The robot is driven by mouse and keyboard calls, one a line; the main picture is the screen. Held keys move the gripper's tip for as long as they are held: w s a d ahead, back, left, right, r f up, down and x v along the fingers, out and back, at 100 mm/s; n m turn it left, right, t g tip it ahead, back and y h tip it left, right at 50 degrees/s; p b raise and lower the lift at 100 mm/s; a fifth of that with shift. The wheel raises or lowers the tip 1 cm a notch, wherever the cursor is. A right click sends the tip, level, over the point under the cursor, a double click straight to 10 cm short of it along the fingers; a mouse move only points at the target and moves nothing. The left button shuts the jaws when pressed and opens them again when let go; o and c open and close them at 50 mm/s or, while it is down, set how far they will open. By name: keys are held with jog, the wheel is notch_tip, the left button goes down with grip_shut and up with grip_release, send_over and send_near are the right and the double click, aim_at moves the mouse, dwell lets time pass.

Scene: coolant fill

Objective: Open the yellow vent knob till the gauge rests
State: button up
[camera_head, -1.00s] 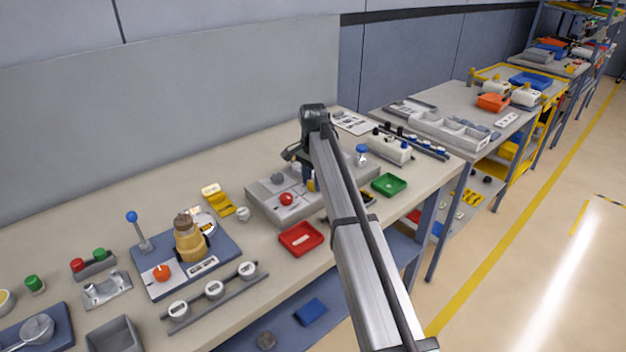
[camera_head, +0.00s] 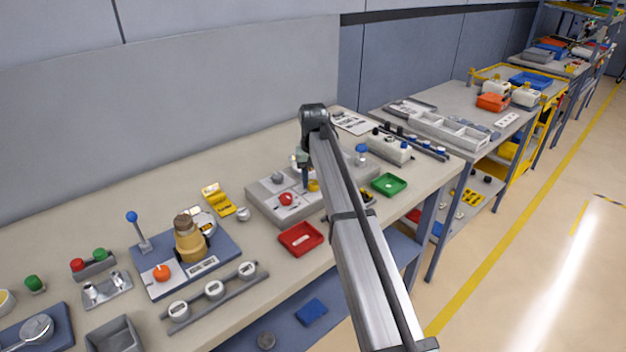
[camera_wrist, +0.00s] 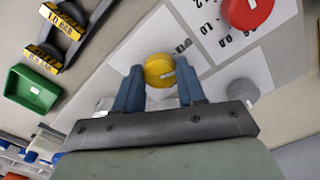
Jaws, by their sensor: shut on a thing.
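The yellow vent knob (camera_wrist: 159,71) is in the middle of the wrist view, on a pale label plate. My gripper (camera_wrist: 161,86) has its two blue fingers on either side of the knob, shut on it. A light mark shows on the knob's top. In the head view the yellow knob (camera_head: 313,186) shows small beside my gripper (camera_head: 307,184) on the grey panel (camera_head: 262,203); my arm hides part of the panel. I cannot make out a gauge reading.
A red knob (camera_wrist: 247,10) sits close by on the panel, and a grey round part (camera_wrist: 242,90) lies right of my fingers. A green tray (camera_wrist: 33,88) and black-and-yellow blocks (camera_wrist: 62,35) are at left. A red tray (camera_head: 301,238) stands in front of the panel.

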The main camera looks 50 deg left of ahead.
aim_at(313, 182)
jog(key=shift+n, duration=0.8)
jog(key=o, duration=1.1)
jog(key=shift+c, duration=0.2)
notch_tip(313, 182, up, 14)
jog(key=shift+f, duration=0.1)
